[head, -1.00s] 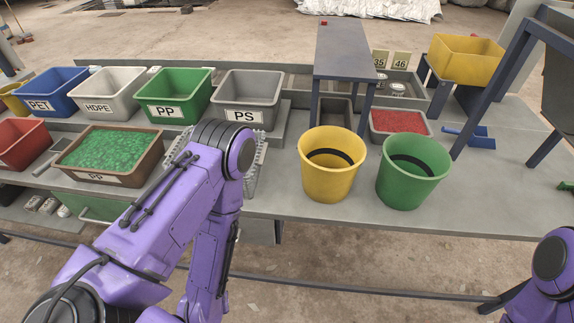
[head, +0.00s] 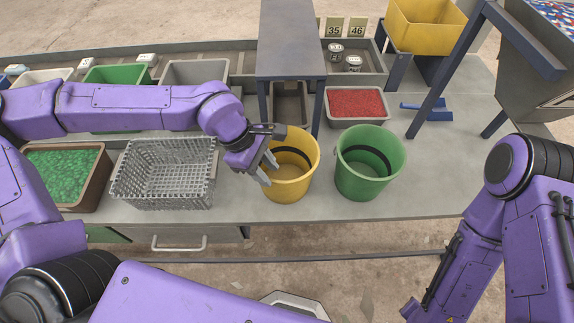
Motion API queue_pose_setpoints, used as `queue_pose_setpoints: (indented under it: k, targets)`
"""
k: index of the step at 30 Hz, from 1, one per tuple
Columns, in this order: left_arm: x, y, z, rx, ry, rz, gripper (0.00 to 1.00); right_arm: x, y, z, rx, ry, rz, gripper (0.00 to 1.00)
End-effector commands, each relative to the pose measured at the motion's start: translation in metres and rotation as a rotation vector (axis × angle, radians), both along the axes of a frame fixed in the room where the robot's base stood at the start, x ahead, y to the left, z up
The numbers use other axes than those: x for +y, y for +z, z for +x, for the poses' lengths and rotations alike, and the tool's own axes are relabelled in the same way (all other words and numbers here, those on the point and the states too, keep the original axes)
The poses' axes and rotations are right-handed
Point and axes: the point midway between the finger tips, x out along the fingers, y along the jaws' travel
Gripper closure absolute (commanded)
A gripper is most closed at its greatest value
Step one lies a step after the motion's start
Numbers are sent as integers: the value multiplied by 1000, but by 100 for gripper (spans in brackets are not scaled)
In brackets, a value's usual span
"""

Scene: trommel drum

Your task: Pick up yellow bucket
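The yellow bucket (head: 290,187) stands upright on the grey bench, with a dark band showing inside it. My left gripper (head: 268,168) is at the bucket's left side, close to the rim. Its grey fingers look spread apart and overlap the bucket's left edge in the view. I cannot tell whether they touch it or whether the wall lies between them. My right arm comes down at the right, and its gripper is out of the picture.
A green bucket (head: 369,172) stands close to the right of the yellow one. A grey wire basket (head: 165,188) is to the left. A red-filled tray (head: 357,122) and a dark raised stand (head: 287,40) are behind. The bench front (head: 330,207) is clear.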

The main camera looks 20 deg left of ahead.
Motion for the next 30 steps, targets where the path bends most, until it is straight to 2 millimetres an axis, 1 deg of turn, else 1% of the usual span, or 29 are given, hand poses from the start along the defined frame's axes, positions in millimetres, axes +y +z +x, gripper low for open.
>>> queue_pose_setpoints:
  k: [4,7,9,10,13,18,19,20,21,22,30]
  targets:
    - [-8,-15,1,4,-2,2,65,0,8,0,0,0,0,57]
    - [-17,-31,4,7,-3,3,65,0,17,0,0,0,0,57]
    - [-21,-44,5,5,-3,3,65,0,17,0,0,0,0,57]
    - [-23,-47,5,4,-4,3,65,0,17,0,-1,0,1,57]
    - [-26,-54,6,1,-4,1,65,0,17,0,-1,0,-1,57]
    - [-25,-54,6,0,-3,1,65,0,16,0,-1,0,-1,57]
    - [-25,-54,6,0,-3,1,71,0,16,0,-1,0,-1,57]
    - [-25,-54,6,0,-3,1,81,0,16,0,-1,0,-1,57]
    - [-25,-54,6,0,-3,1,94,0,16,0,-1,0,-1,57]
    - [-25,-54,6,1,-3,1,100,0,16,0,-1,0,-1,57]
    - [-25,-54,6,1,-2,2,100,0,16,0,0,0,0,57]
